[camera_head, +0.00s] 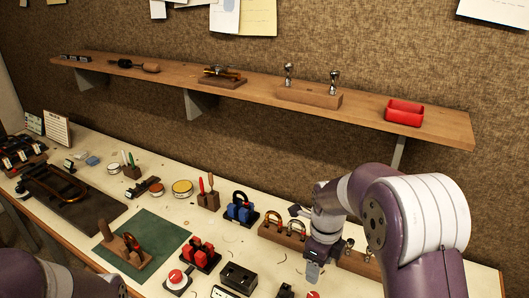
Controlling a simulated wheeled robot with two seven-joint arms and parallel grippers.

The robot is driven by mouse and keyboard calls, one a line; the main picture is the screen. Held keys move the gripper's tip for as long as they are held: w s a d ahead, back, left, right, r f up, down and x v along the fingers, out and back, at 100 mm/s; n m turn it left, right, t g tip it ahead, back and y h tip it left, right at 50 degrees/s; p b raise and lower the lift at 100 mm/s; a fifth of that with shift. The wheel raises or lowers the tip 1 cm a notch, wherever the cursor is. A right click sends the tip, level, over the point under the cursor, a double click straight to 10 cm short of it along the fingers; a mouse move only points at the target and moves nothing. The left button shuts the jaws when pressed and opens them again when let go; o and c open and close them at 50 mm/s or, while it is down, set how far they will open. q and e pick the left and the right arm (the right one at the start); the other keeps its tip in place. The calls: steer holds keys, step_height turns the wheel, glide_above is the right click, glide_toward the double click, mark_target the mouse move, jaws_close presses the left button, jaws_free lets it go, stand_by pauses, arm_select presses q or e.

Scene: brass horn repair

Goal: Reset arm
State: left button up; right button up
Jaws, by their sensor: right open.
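My right arm comes in from the right, and my right gripper (312,272) points down over the front right of the workbench (225,160). Its jaws are small in the picture and open, and I see nothing held between them. It is just in front of a wooden rack with brass crooks (283,232); part of that rack is hidden behind the arm. Only a purple link of my left arm shows at the bottom left, and its gripper is out of the picture.
A green mat (155,228) holds a wooden stand (125,252). Red (200,255) and blue (240,209) holders and a black box (238,277) stand left of my right gripper. A wall shelf (255,84) carries a red tray (404,112). A brass piece (58,185) lies on a dark mat.

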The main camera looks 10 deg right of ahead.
steer(key=s+a+f+n+b, duration=0.1)
steer(key=s+n, duration=0.5)
steer(key=n, duration=0.7)
steer(key=s+a+f+n+t+b, duration=0.1)
steer(key=s+n, duration=0.6)
steer(key=n, duration=0.7)
steer(key=shift+s+f, duration=0.2)
steer(key=shift+s, duration=0.05)
